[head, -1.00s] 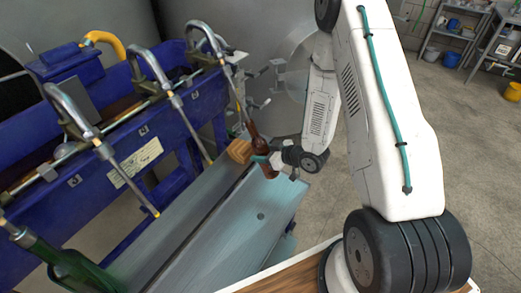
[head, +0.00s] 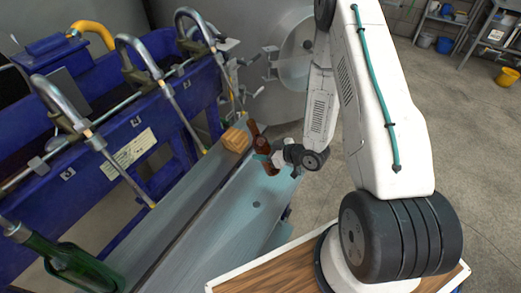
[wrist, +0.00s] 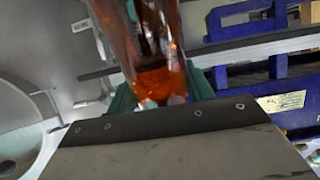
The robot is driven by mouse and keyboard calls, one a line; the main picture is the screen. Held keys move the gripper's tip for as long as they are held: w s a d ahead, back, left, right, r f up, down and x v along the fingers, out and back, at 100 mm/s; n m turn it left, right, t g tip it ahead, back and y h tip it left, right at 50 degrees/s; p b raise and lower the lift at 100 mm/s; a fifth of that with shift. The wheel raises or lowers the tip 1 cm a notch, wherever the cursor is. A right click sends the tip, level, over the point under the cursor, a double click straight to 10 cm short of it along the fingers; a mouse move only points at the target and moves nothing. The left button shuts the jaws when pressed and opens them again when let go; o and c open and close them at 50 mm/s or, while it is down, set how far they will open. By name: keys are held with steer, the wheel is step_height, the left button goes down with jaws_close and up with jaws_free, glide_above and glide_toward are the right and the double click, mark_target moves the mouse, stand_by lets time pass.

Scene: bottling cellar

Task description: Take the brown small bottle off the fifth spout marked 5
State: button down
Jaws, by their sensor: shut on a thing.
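The brown small bottle (head: 260,144) is held at the far end of the blue filler, tilted with its neck up and to the left. My gripper (head: 264,158) is shut around its body. In the wrist view the bottle (wrist: 150,45) stands between my teal fingers (wrist: 160,95), with some orange-brown liquid showing in it. The fifth spout (head: 226,80) is the farthest one visible. Its tube slants down toward the bottle's neck, and its lower end appears beside the mouth rather than inside it. The exact gap is too small to tell.
A wooden block (head: 237,138) sits close beside the bottle. A green bottle (head: 72,262) stands under a nearer spout. Open floor lies to the right.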

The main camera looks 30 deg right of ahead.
steer(key=shift+f+v, duration=0.2)
steer(key=shift+v, duration=1.3)
steer(key=shift+f+v, duration=0.25)
steer(key=shift+v, duration=1.3)
steer(key=shift+s, duration=0.1)
